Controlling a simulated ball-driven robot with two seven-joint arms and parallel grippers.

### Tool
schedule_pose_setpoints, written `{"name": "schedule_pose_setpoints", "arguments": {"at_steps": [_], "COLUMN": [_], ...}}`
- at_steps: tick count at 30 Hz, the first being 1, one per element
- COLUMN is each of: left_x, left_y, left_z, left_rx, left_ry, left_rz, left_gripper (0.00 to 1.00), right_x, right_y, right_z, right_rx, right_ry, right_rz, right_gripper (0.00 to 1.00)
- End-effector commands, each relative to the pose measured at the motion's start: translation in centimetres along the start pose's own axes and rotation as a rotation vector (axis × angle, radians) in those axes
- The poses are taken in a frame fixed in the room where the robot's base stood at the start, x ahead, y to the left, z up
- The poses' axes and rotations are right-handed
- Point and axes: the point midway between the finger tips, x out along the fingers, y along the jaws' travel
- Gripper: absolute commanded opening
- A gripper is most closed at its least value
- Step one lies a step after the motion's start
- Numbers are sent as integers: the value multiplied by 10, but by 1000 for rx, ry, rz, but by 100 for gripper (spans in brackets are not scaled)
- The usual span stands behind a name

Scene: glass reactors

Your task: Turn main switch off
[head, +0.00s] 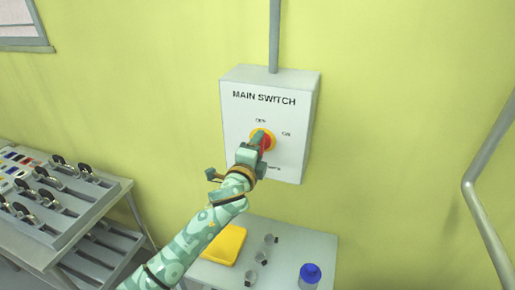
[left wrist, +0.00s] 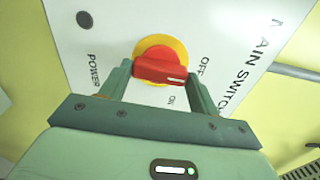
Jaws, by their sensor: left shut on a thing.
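The main switch is a grey-white box (head: 240,118) on the yellow-green wall, labelled MAIN SWITCH, with OFF and ON marks. Its red knob (left wrist: 160,69) sits on a yellow ring (left wrist: 158,45). In the left wrist view the knob's white mark points between the OFF and ON labels. My left gripper (head: 260,144) reaches up to the box and is shut on the red knob, one finger on each side, as the left wrist view (left wrist: 160,74) shows. In the head view the gripper hides part of the knob. My right gripper is not in view.
Below the box, a small table (head: 215,272) holds a yellow item (head: 226,244), small glass pieces and a blue-capped container (head: 310,273). A grey panel with black levers (head: 85,208) stands at left. A grey pipe (head: 484,215) bends along the right.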

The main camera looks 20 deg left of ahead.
Motion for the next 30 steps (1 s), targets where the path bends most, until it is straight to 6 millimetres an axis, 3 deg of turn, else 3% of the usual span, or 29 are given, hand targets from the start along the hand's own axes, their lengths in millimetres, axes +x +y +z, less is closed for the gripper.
{"name": "schedule_pose_setpoints", "arguments": {"at_steps": [20, 21, 23, 30], "left_x": [0, 0, 0, 0], "left_y": [1, 1, 1, 0], "left_z": [0, 0, 0, 0], "left_rx": [-71, -71, -70, -69], "left_ry": [-1, -1, -1, 0], "left_rz": [2, 2, 2, 1], "left_gripper": [39, 64, 81, 83], "right_x": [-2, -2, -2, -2], "right_y": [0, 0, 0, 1], "right_z": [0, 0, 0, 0], "right_rx": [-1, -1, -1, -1], "right_ry": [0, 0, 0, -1], "right_rz": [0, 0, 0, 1], "right_gripper": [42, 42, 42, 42]}}
